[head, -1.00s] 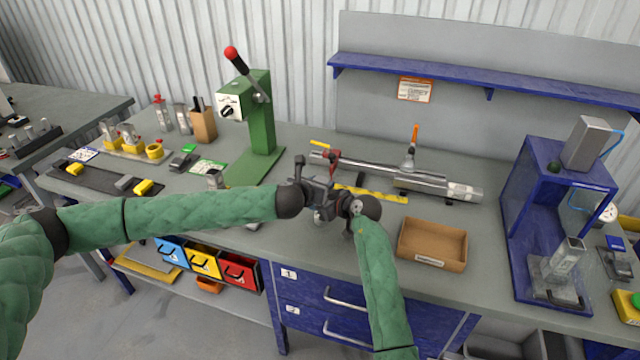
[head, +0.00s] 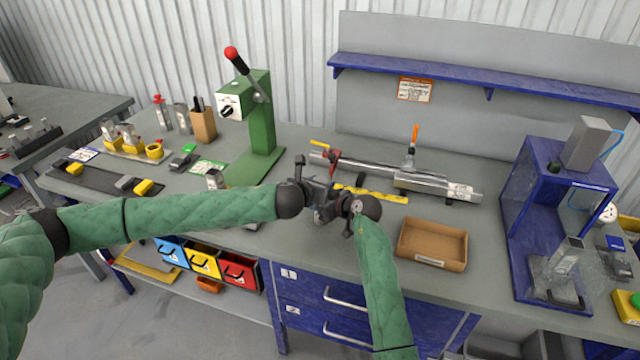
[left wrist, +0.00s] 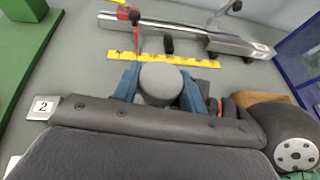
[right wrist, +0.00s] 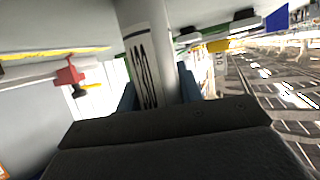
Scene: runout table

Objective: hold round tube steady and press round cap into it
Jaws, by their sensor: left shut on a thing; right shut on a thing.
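My left gripper (head: 316,188) is over the front middle of the bench. In the left wrist view its blue fingers (left wrist: 160,90) are shut on a grey round cap (left wrist: 160,80), seen from its top. My right gripper (head: 336,211) is close beside and below the left one. In the right wrist view its blue fingers (right wrist: 157,95) are shut on a pale round tube (right wrist: 133,14) with a black-printed label. The two dark grippers hide the tube and cap in the head view. I cannot tell how far the cap sits in the tube.
A yellow ruler (head: 382,196) and a long metal clamp fixture (head: 365,167) lie behind the grippers. A cardboard tray (head: 432,262) is to the right, with a blue press frame (head: 522,195) beyond. A green lever press (head: 262,125) stands behind left.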

